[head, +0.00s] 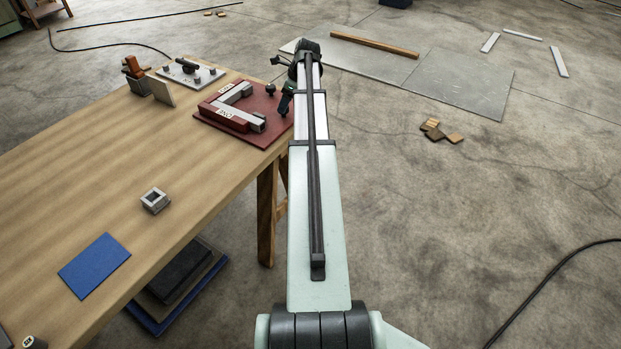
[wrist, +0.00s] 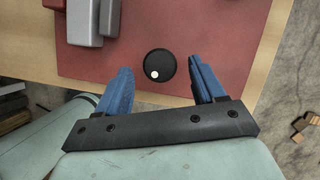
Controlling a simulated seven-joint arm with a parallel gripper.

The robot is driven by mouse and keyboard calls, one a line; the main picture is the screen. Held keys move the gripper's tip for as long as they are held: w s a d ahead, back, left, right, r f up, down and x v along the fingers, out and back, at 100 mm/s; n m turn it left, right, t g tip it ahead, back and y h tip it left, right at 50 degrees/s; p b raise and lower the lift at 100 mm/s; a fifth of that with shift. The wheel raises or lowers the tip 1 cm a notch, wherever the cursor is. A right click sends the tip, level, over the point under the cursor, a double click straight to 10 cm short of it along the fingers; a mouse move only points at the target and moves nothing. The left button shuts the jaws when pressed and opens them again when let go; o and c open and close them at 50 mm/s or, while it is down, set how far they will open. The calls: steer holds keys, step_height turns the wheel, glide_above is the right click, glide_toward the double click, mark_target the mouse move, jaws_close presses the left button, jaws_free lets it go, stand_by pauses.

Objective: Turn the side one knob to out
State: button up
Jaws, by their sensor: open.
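A round black knob (wrist: 159,63) with a white dot near its lower edge stands on a dark red board in the wrist view. In the head view the knob (head: 270,88) is at the board's right side. My gripper (wrist: 160,72) is open, its two blue fingers on the left and right of the knob with gaps on both sides. I cannot tell its height above the knob. In the head view my gripper (head: 286,101) is small and partly hidden by my arm. The red board (head: 278,131) carries a red and grey U-shaped block (head: 227,119) with white labels too small to read surely.
The board lies at the wooden table's (head: 110,190) right edge. A small grey box (head: 155,200) and a blue mat (head: 94,266) lie nearer. Much of the table is clear.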

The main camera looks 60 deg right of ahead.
steer(key=v, duration=1.2)
steer(key=s+d+f+n+g+h, duration=0.15)
steer(key=s+f, duration=0.25)
steer(key=f, duration=0.6)
steer(key=s+d+f+n+h, duration=0.15)
steer(key=s+f, duration=0.25)
steer(key=f, duration=0.6)
steer(key=a+f+n, duration=0.3)
steer(key=a+f, duration=0.1)
steer(key=f, duration=0.5)
steer(key=a+f+n, duration=0.2)
steer(key=a+f, duration=0.3)
steer(key=f, duration=0.5)
steer(key=shift+s+n+g+y, duration=0.35)
steer(key=shift+n+y, duration=0.05)
